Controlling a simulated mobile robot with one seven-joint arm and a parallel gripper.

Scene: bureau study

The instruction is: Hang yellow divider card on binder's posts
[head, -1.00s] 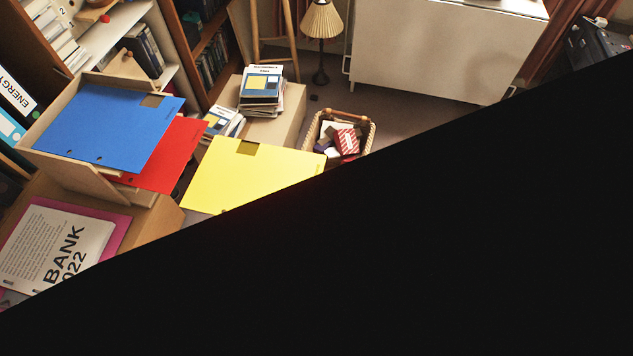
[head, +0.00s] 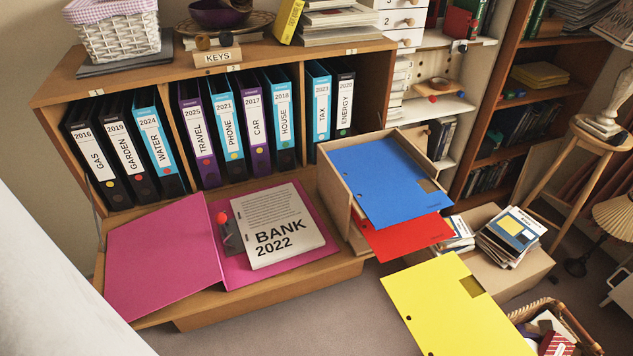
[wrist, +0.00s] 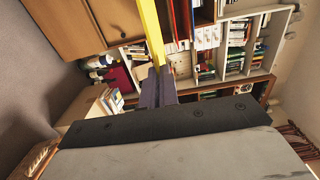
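The yellow divider card (head: 448,308) hangs in the air at the lower right of the head view, apart from the binder. It has a notch on one edge and dark holes near the opposite edge. In the wrist view the card (wrist: 150,30) shows nearly edge-on, between the fingers of my gripper (wrist: 157,80), which are shut on it. My gripper does not show in the head view. The pink binder (head: 165,255) lies open on the cabinet's ledge, left of the card. Its dark mechanism (head: 230,238) has a red knob; I cannot make out the posts clearly. White "BANK 2022" sheets (head: 275,215) lie inside.
A wooden tray (head: 337,205) stands between binder and card, with a blue card (head: 385,180) and a red card (head: 405,237) sticking out. Upright binders (head: 205,140) line the shelf behind. A stack of books (head: 510,238) and a basket (head: 560,318) are at right.

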